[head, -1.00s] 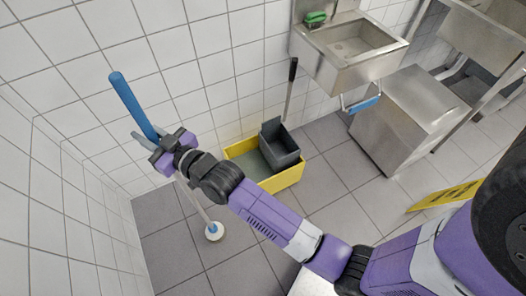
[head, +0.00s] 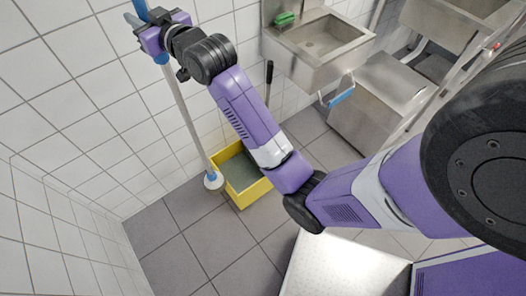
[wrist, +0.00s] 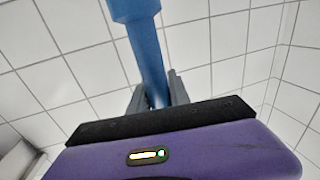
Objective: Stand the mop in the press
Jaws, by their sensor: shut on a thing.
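My gripper (head: 143,22) is shut on the blue grip of the mop, high at the upper left of the head view. The wrist view shows the blue grip (wrist: 148,50) between the two grey fingers (wrist: 157,95). The press's dark lever (head: 268,78) rises behind my arm; the grey press body is hidden by my arm.
A steel sink (head: 318,45) with a green sponge (head: 284,18) hangs on the wall behind the bucket. A steel cabinet (head: 375,105) stands to its right. Tiled walls close in at left and back. Grey floor (head: 190,250) in front of the bucket is clear.

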